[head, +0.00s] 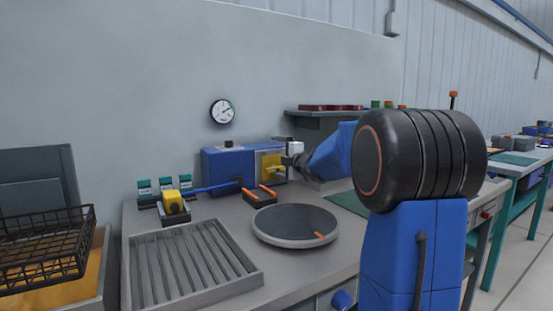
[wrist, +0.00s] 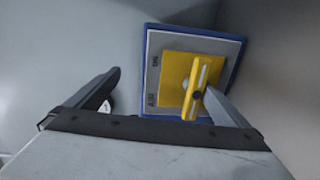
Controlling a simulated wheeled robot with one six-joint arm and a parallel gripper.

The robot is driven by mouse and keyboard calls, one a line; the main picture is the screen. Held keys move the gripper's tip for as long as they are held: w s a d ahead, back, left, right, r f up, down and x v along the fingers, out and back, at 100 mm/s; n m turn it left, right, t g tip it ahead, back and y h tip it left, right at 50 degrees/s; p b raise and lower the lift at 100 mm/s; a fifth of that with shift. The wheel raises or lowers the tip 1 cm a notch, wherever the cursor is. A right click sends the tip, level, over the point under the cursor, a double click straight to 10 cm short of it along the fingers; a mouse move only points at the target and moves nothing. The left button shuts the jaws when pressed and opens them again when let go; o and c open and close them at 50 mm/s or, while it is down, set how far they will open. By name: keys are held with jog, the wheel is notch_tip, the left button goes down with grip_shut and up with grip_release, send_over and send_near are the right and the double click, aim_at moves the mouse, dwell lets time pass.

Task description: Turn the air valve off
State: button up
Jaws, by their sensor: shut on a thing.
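The air valve is a yellow plate (wrist: 174,70) in a blue frame, lettered AIR and ON along its left side in the wrist view. Its yellow bar handle (wrist: 203,72) has a dark pivot and stands nearly upright there, leaning slightly right at the top. In the head view the yellow plate (head: 271,165) is on the right end of a blue box.
Left of the valve, the blue box (head: 222,172) stands on the grey bench. A round turntable (head: 285,225), a slotted tray (head: 190,265) and a yellow device (head: 172,202) are in front. A shelf (head: 325,113) and a gauge (head: 222,111) are on the wall behind.

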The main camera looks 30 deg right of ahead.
jog(key=shift+s+r, duration=0.25)
jog(key=shift+s, duration=0.45)
jog(key=shift+s+r, duration=0.2)
jog(key=shift+s, duration=0.5)
jog(key=shift+s+r, duration=0.25)
jog(key=shift+s, duration=0.45)
jog(key=shift+s+r, duration=0.1)
jog(key=shift+s, duration=0.35)
jog(key=c, duration=1.1)
jog(key=shift+s, duration=0.15)
jog(key=shift+c, duration=0.4)
jog(key=s+f, duration=0.1)
jog(key=s, duration=1.3)
jog(key=shift+s+d, duration=0.3)
jog(key=shift+s, duration=0.05)
